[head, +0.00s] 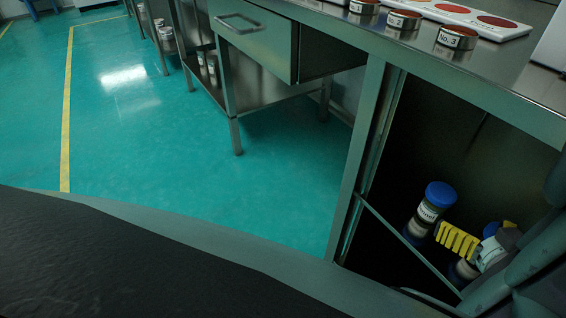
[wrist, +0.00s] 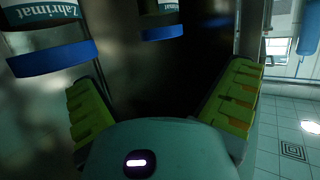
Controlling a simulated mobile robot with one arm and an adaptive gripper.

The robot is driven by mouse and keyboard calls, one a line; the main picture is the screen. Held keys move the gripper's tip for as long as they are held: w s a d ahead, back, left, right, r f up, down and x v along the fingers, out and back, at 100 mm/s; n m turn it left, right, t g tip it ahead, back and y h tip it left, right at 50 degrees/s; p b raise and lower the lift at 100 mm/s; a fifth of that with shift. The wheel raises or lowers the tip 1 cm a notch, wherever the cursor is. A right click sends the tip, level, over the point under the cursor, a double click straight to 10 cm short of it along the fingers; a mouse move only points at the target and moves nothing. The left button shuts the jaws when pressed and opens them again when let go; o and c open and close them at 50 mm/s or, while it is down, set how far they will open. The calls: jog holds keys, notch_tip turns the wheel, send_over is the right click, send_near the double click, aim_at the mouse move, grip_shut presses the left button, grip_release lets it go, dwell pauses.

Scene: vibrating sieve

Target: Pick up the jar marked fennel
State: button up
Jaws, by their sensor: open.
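A jar with a blue lid and a white label (head: 427,213) stands inside the open steel cabinet in the head view. Its label is too small to read surely. My gripper (head: 460,240), with yellow finger pads, is to its right and partly hides another blue-lidded jar. In the wrist view my gripper (wrist: 165,95) is open, with nothing between its fingers. Two blue-lidded jars appear upside down there: a nearer one (wrist: 48,12) at the upper left and another (wrist: 160,6) at top centre.
The cabinet's steel frame (head: 362,150) and a thin diagonal bar (head: 405,243) border the opening. Small numbered tins (head: 457,38) and a white tray (head: 468,16) stand on the worktop above. The green floor (head: 270,185) to the left is clear.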

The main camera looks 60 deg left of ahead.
send_near(440, 186)
jog(key=x, duration=0.2)
jog(key=b+x, duration=0.1)
jog(key=x, duration=0.1)
jog(key=shift+w+f, duration=0.25)
jog(key=shift+f, duration=0.15)
jog(key=shift+w+a+f, duration=0.15)
jog(key=shift+a+f, duration=0.05)
jog(key=shift+a, duration=0.2)
jog(key=shift+w+a+f, duration=0.2)
jog(key=shift+a+f, duration=0.05)
jog(key=shift+a, duration=0.15)
jog(key=shift+b+x, duration=0.45)
jog(key=shift+x, duration=1.55)
jog(key=shift+s+r, duration=0.1)
jog(key=shift+s, duration=0.05)
jog(key=c, duration=1.4)
